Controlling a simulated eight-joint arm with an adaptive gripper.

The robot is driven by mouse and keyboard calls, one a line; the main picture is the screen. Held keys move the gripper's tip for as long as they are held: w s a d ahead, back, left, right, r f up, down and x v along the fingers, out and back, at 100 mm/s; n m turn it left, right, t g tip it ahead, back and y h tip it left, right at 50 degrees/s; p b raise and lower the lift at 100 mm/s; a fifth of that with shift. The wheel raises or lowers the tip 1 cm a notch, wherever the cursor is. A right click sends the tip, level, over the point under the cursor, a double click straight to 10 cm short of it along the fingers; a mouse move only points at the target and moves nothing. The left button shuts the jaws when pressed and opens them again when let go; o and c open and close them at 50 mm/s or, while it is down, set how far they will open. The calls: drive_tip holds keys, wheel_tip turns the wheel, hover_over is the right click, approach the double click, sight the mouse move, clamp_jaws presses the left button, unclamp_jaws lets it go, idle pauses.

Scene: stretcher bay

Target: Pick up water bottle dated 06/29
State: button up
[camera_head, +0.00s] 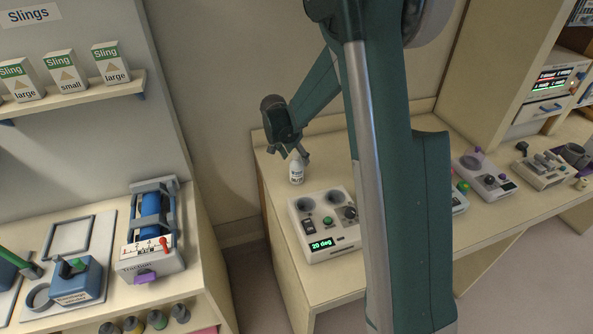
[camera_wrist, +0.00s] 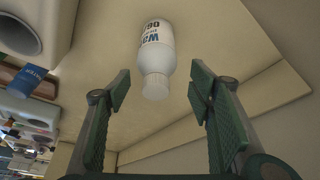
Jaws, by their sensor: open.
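A white bottle (camera_head: 297,172) stands on the counter near its left end, just below my gripper (camera_head: 291,151). In the wrist view the bottle (camera_wrist: 156,60) appears upside down, its white cap toward me. Its label shows dark and blue lettering, starting "Wa" with "06" beside it; the rest of the date is turned out of sight. My gripper (camera_wrist: 160,88) is open, with one green-padded finger on each side of the space in front of the cap. The fingers look apart from the bottle, and nothing is between them.
A grey control box (camera_head: 325,222) with two round wells and a "20 deg" display stands close to the bottle. A blue lettered item (camera_wrist: 27,82) shows in the wrist view. The counter (camera_head: 272,190) left of the bottle is bare. My arm hides the counter's middle.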

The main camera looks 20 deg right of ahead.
drive_tip(key=shift+f, duration=0.1)
idle(0.3)
drive_tip(key=shift+x, duration=1.35)
drive_tip(key=shift+d+f+p, duration=0.15)
drive_tip(key=shift+d+f, duration=0.1)
drive_tip(key=shift+f, duration=0.3)
drive_tip(key=shift+d+f+p, duration=0.15)
drive_tip(key=shift+d+f, duration=0.15)
drive_tip(key=shift+f, duration=0.25)
drive_tip(key=c, duration=1.2)
